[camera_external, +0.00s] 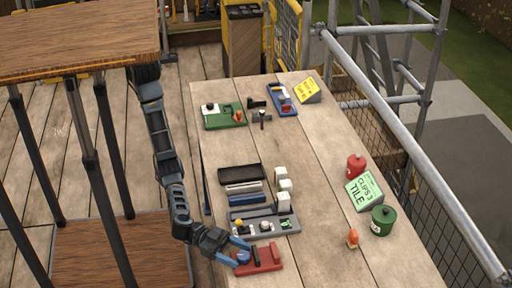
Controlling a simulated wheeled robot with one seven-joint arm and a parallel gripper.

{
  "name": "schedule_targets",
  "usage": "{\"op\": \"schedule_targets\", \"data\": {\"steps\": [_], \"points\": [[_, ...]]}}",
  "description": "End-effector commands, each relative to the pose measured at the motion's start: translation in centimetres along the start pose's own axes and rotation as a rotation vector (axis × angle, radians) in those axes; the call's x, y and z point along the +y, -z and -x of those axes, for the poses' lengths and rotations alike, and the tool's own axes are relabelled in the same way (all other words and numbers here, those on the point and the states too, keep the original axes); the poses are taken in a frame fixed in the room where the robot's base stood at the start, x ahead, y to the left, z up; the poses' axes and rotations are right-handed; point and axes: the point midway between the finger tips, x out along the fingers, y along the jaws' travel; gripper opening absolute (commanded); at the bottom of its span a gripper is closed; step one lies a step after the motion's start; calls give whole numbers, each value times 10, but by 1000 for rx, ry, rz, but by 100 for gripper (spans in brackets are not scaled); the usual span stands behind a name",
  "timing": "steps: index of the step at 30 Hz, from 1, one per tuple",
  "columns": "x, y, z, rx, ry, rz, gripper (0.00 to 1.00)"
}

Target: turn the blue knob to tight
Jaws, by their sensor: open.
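The blue knob (243,257) sits at the left end of a red base (268,260) near the front of the wooden work table. My gripper (241,252) reaches in from the left, low over the table. Its two blue fingers are apart, one on the far side of the knob and one on the near side. At this size I cannot tell whether either finger touches the knob. Any mark for tight is too small to make out.
Behind the red base is a grey tray (265,236) with small parts and white blocks. Black, white and blue bars (243,198) lie farther back. An orange cone (352,239), green pot (382,220) and red pot (356,165) stand right.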

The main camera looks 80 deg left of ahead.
Motion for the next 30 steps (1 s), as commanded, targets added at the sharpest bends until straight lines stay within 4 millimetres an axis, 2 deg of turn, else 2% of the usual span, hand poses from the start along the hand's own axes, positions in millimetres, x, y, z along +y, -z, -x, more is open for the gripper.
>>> {"op": "schedule_targets", "data": {"steps": [8, 21, 30], "points": [[2, 1, -1, -2, 22, -1, 70], [8, 2, -1, -10, 267, 0, 70], [17, 0, 36, -9, 269, 1, 70]]}}
